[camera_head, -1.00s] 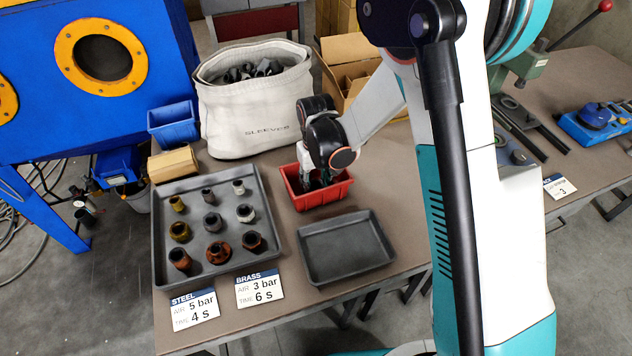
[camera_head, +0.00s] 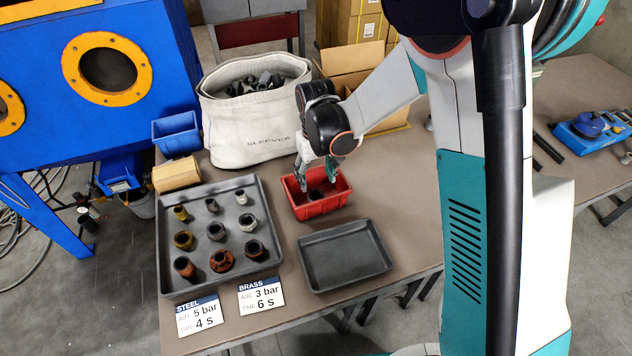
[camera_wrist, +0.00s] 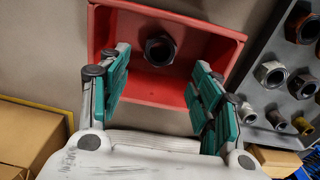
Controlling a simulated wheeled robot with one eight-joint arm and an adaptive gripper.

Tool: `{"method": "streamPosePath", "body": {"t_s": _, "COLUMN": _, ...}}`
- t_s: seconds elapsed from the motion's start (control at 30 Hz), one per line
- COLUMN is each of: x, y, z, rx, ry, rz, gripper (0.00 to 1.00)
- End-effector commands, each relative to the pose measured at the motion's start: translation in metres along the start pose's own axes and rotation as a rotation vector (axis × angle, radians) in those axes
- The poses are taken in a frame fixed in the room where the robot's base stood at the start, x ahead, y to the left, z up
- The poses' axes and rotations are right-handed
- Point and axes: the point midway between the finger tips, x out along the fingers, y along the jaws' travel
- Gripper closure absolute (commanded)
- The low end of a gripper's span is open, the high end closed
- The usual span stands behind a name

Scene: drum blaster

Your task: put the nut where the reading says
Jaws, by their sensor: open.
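A dark nut (camera_head: 315,195) lies in the red bin (camera_head: 341,199) on the table. In the wrist view the nut (camera_wrist: 160,50) sits near the far wall of the red bin (camera_wrist: 215,50), its hole facing up. My gripper (camera_head: 318,181) is over the bin. In the wrist view my gripper (camera_wrist: 163,88) is open, with its green finger pads on either side, and the nut lies beyond them, untouched. Two cards, STEEL with 5 bar and 4 s (camera_head: 200,316) and BRASS with 3 bar and 6 s (camera_head: 261,295), lie at the table's front.
A grey tray (camera_head: 169,272) with several fittings stands left of the bin. An empty dark tray (camera_head: 345,255) lies in front of it. The white SLEEVES bag (camera_head: 250,140), a blue bin (camera_head: 176,133) and cardboard boxes stand behind. A blue device (camera_head: 590,130) is at the right.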

Motion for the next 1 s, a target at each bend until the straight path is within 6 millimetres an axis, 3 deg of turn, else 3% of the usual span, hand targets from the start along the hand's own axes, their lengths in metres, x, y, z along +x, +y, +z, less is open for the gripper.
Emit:
{"method": "streamPosePath", "body": {"t_s": 0.1, "x": -0.025, "y": 0.000, "z": 0.000, "rx": 0.000, "ry": 0.000, "rz": 0.000, "gripper": 0.42}}
{"method": "streamPosePath", "body": {"t_s": 0.3, "x": -0.045, "y": 0.000, "z": 0.000, "rx": 0.000, "ry": 0.000, "rz": 0.000, "gripper": 0.42}}
{"method": "streamPosePath", "body": {"t_s": 1.0, "x": -0.054, "y": 0.002, "z": 0.002, "rx": 0.004, "ry": 0.007, "rz": 0.000, "gripper": 0.42}}
